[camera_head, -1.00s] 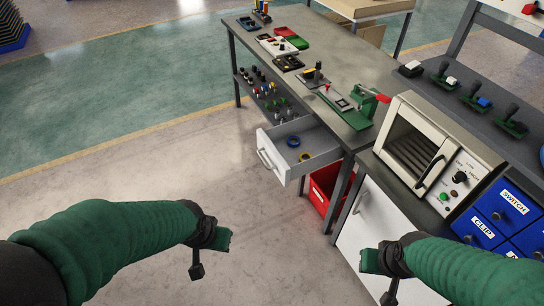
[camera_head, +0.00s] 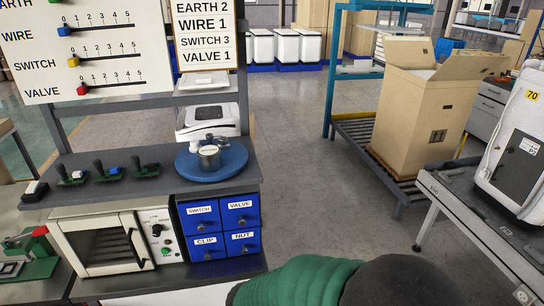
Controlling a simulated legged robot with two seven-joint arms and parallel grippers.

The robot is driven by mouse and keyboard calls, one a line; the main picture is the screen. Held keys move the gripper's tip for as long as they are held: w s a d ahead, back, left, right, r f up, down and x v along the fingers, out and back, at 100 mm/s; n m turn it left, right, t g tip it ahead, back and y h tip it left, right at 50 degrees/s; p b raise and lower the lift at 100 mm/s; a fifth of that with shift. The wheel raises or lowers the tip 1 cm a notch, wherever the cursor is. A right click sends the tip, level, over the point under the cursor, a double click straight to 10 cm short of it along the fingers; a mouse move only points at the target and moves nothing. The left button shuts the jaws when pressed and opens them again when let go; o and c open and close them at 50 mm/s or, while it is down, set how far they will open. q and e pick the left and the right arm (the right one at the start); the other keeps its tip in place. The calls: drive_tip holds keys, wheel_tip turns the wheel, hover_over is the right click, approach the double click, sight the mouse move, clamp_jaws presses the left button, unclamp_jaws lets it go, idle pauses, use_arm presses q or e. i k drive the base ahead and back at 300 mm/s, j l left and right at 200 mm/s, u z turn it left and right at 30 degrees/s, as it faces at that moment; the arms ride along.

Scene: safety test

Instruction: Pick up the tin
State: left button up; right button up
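A small silver cylinder, which looks like the tin (camera_head: 209,157), stands on a round blue disc (camera_head: 233,163) on the grey upper shelf. A small metal part shows at its top, but it is too small to make out. My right arm shows only as a green sleeve and dark joint along the bottom edge, below and to the right of the tin. Its gripper is outside the picture. My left arm and gripper are not in view.
A white device (camera_head: 209,120) stands behind the disc. Joystick-like switches (camera_head: 109,172) line the shelf to the left. Below are a small oven (camera_head: 103,245) and blue labelled drawers (camera_head: 220,225). A cardboard box (camera_head: 422,115) stands on a roller conveyor at right. Floor between is clear.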

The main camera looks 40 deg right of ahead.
sight(209, 156)
drive_tip(key=z, duration=0.95)
drive_tip(key=l, duration=0.15)
drive_tip(key=i, duration=0.05)
